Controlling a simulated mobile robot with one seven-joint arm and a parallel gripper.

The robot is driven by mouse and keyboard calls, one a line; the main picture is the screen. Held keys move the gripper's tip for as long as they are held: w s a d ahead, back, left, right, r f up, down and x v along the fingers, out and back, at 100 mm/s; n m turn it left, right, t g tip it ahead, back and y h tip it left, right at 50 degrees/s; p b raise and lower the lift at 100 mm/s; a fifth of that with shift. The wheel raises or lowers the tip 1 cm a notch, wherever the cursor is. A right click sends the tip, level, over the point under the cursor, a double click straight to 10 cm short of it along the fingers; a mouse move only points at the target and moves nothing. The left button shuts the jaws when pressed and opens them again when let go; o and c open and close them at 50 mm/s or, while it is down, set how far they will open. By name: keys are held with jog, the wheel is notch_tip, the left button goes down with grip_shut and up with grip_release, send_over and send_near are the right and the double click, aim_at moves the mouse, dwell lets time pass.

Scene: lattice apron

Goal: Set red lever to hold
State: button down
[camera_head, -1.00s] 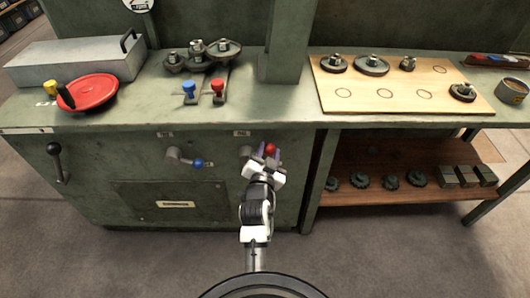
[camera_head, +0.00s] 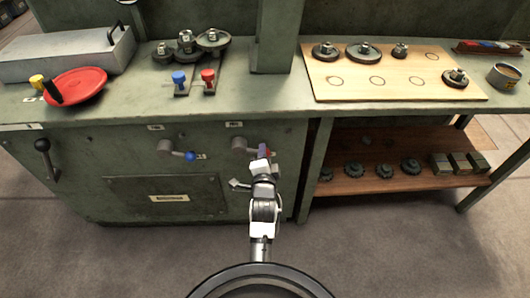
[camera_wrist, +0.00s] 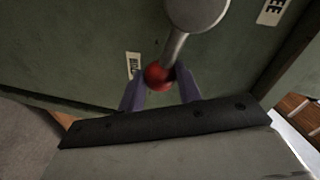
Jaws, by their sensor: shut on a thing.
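The red lever has a grey round hub (camera_head: 240,145) on the green cabinet front, with its arm pointing right in the head view. In the wrist view its red ball knob (camera_wrist: 158,77) sits between the two purple fingers of my gripper (camera_wrist: 160,90), at the end of a grey rod (camera_wrist: 176,45). My gripper (camera_head: 264,151) is shut on this knob and mostly hides it in the head view. A small white label (camera_wrist: 133,65) shows near the knob, partly hidden and not fully readable. Another label (camera_wrist: 274,11) ends in "EE".
A blue-knobbed lever (camera_head: 190,156) sits left of the red one, and a black-knobbed lever (camera_head: 43,146) farther left. Red (camera_head: 208,75) and blue (camera_head: 179,79) knobs stand on the bench. A lower wooden shelf (camera_head: 390,178) lies right of my gripper. Floor in front is clear.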

jog(key=shift+a+f+m, duration=0.1)
jog(key=shift+f+m, duration=0.1)
jog(key=shift+m, duration=0.1)
dwell(0.4)
jog(key=c, duration=1)
grip_release()
jog(key=shift+f, duration=0.1)
